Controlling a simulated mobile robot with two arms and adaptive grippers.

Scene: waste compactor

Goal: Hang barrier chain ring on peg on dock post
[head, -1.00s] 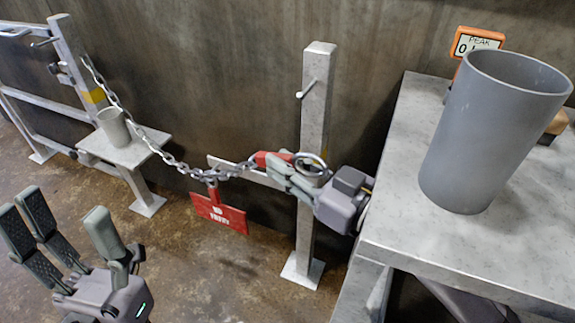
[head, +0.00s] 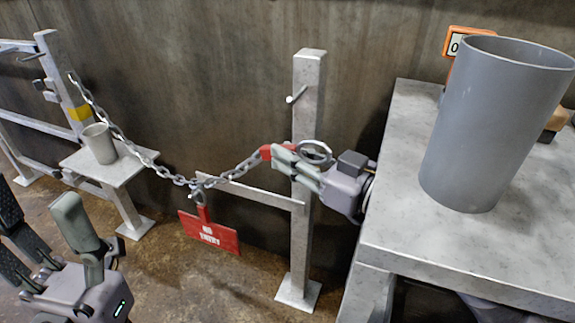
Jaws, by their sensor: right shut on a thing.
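The barrier chain (head: 150,155) runs from the left post (head: 62,85) and sags to my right gripper (head: 285,158). My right gripper is shut on a red piece (head: 266,152) at the chain's end. The metal ring (head: 314,151) sits at the gripper, in front of the dock post (head: 309,115). The peg (head: 296,94) sticks out from the post above the ring, apart from it. A red sign (head: 208,232) hangs from the chain. My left gripper (head: 40,225) is open and empty at the lower left.
A metal table (head: 400,225) stands at the right with a large grey cylinder (head: 492,125) and an orange display (head: 457,45). A small shelf (head: 140,160) at the left holds a grey cup (head: 99,144). A horizontal bar (head: 255,197) joins the dock post below the gripper.

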